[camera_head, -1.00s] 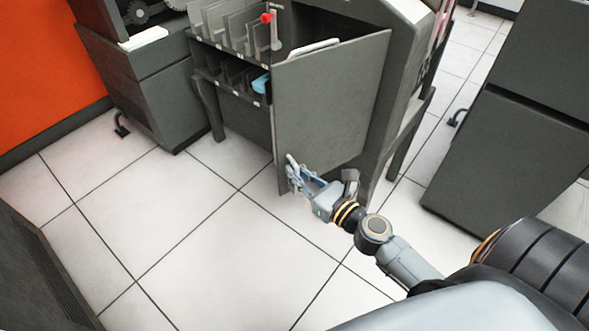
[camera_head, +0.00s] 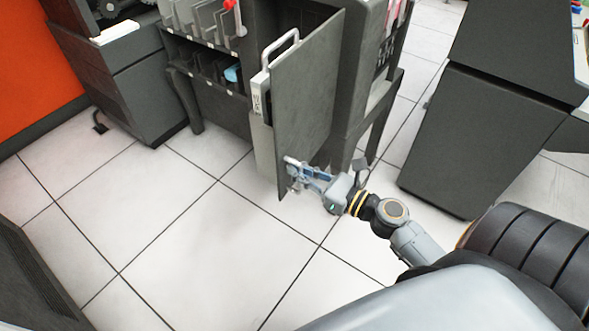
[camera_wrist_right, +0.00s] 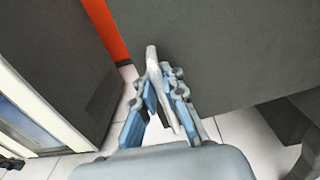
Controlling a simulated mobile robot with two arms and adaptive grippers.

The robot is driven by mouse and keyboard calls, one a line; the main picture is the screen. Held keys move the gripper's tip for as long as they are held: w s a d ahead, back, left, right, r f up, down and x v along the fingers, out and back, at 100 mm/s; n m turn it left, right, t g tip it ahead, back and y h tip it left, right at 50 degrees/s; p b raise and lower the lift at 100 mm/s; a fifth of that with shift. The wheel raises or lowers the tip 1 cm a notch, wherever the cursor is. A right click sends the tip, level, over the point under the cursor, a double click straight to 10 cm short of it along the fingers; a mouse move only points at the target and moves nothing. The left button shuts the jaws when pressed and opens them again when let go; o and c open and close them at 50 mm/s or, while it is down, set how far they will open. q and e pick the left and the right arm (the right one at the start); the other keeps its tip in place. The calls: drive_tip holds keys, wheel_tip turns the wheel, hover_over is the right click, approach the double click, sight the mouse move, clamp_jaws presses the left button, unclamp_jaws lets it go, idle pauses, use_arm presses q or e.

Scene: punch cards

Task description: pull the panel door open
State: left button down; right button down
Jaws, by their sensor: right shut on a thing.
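The dark grey panel door (camera_head: 305,95) stands swung out from the front of the grey cabinet, its free edge toward the left. My right gripper (camera_head: 293,173) is at the door's lower free edge and shut on its pale handle. In the right wrist view the door's flat face (camera_wrist_right: 230,50) fills the upper right. There the pale handle (camera_wrist_right: 165,85) sits between the blue fingers of my right gripper (camera_wrist_right: 163,95). The fingers partly hide the handle. My left gripper is not in view.
A pale unit with a white handle (camera_head: 280,48) and a label shows beside the door's edge. Slotted shelves (camera_head: 205,65) hold grey plates and a blue item at the left. A grey cabinet (camera_head: 480,120) stands at the right. The tiled floor (camera_head: 190,240) in front is clear.

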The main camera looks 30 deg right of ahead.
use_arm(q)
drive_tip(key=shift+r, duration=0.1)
use_arm(e)
drive_tip(key=shift+s+d+f, duration=0.1)
drive_tip(key=shift+s+f, duration=0.1)
drive_tip(key=shift+s, duration=0.05)
drive_tip(key=c, duration=1.4)
unclamp_jaws()
drive_tip(key=shift+s+d, duration=0.15)
drive_tip(key=shift+c, duration=0.2)
drive_tip(key=shift+s+d+r, duration=0.1)
drive_tip(key=shift+s+r, duration=0.05)
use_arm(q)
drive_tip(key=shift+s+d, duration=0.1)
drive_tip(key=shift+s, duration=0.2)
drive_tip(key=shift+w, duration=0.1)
use_arm(e)
drive_tip(key=v, duration=1.1)
drive_tip(key=shift+s+d, duration=0.1)
drive_tip(key=shift+s, duration=0.3)
